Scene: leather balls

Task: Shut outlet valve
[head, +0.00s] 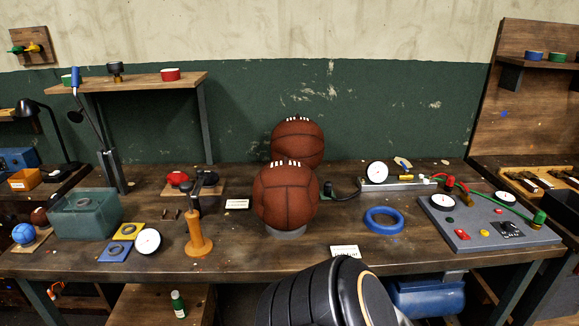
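A grey control panel (487,228) lies at the right end of the workbench. A red valve-like fitting (449,182) sits at its back left edge and a green one (540,217) at its right edge; a green hose (495,199) runs between them. I cannot tell which of these is the outlet valve, or whether either is open or shut. The panel also carries two gauges, small coloured buttons and a black dial (510,229). A dark, ringed arm link of mine rises at the bottom centre. Neither gripper is in view.
A brown leather ball (286,199) stands on the bench (330,268), with another (297,142) behind it. A blue ring (384,220) lies left of the panel. A gauge fixture (377,174) stands behind it. A blue tank (428,297) is below the bench.

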